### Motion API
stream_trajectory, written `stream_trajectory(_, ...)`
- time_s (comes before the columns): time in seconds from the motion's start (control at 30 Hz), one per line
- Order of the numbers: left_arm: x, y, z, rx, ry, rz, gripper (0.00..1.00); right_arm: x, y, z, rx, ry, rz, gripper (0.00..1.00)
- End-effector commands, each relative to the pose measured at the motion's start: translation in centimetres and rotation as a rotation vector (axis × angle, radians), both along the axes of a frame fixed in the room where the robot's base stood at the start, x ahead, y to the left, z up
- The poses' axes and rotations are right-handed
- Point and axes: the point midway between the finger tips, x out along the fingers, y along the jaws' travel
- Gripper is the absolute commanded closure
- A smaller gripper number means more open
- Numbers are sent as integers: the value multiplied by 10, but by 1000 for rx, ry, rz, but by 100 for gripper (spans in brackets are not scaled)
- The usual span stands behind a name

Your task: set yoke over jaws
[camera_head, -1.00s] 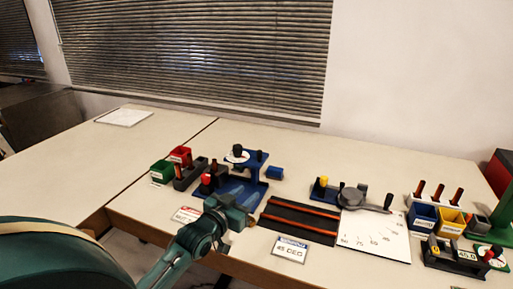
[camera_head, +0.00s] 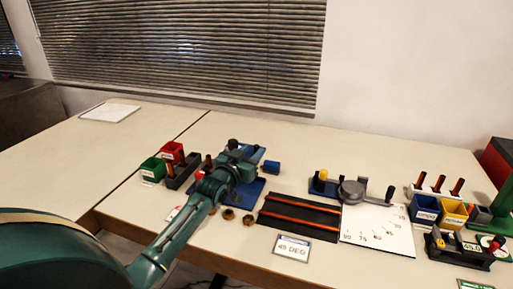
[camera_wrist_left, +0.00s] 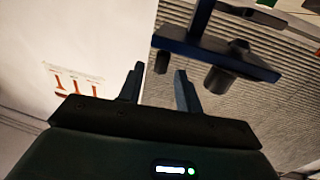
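My left gripper (camera_head: 240,158) is over the blue fixture (camera_head: 249,190) in the head view, and my arm hides much of it. In the left wrist view the gripper's two fingers (camera_wrist_left: 160,86) are apart with nothing between them. A blue bar (camera_wrist_left: 215,48) with dark cylinders is beyond the fingers, up and right, and looks apart from them. I cannot tell which part is the yoke or the jaws. My right gripper is not in view.
Brass round pieces (camera_head: 249,219) sit in front of the fixture. Red (camera_head: 172,152) and green (camera_head: 153,170) bins stand to its left. A dark railed board (camera_head: 299,217), a "45 DEG" card (camera_head: 292,248) and a white angle sheet (camera_head: 378,235) lie to the right.

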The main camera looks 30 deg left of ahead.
Motion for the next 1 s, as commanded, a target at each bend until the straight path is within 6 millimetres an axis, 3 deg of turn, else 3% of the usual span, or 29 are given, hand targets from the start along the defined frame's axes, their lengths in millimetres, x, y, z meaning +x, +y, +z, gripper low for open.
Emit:
stream_trajectory(0.1,19,2,1,2,-2,0,65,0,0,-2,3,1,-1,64)
stream_trajectory(0.23,31,3,0,2,0,0,65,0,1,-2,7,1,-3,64)
stream_trajectory(0.63,36,3,0,2,0,0,65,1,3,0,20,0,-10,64)
stream_trajectory(1.0,36,3,0,1,0,0,96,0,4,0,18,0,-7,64)
